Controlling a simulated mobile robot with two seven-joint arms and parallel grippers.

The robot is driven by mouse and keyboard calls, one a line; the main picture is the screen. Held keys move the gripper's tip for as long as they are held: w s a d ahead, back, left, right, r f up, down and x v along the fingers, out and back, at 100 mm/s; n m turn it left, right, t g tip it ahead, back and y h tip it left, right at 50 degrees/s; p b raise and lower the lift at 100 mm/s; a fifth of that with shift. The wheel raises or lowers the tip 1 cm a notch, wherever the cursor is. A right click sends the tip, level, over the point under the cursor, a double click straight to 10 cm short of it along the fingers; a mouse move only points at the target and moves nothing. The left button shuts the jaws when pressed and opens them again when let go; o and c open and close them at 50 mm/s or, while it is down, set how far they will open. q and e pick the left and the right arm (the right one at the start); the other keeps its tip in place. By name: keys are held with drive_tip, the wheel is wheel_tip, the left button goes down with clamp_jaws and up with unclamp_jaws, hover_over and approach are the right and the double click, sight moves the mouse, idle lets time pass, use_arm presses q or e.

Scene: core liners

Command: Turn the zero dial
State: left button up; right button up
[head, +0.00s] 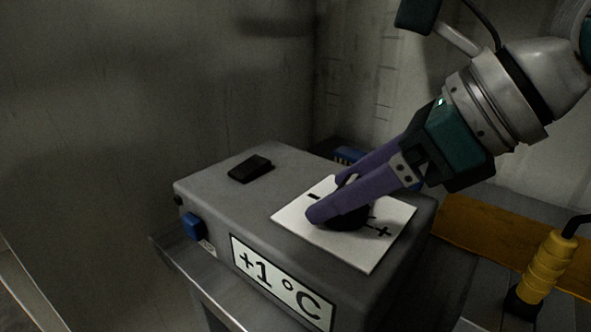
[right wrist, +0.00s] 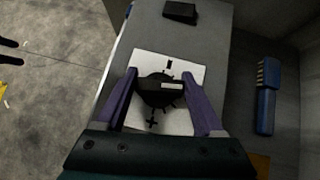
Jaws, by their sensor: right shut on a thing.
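The zero dial (right wrist: 160,91) is a round black knob on a white plate (head: 370,250) marked with minus and plus signs. The plate lies on top of a grey box (head: 225,212) whose front label reads "+1 °C" (head: 283,283). My right gripper (head: 328,203) has its purple fingers down on either side of the dial and is shut on it. In the head view the fingers hide much of the dial. The right wrist view shows a finger at each side of it. My left gripper is in neither view.
A small black block (head: 250,168) sits on the box's top, and a blue part (head: 192,226) is on its front. A blue brush (right wrist: 266,95) lies beside the box. A yellow ribbed handle (head: 546,268) stands at the right. Walls rise close behind.

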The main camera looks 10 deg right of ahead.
drive_tip(key=shift+n+g+y+b, duration=0.8)
drive_tip(key=shift+n+g+b, duration=0.4)
drive_tip(key=shift+n+b, duration=0.55)
drive_tip(key=shift+n, duration=0.25)
drive_tip(key=o, duration=1.4)
drive_tip(key=v, duration=1)
drive_tip(key=shift+p, duration=0.3)
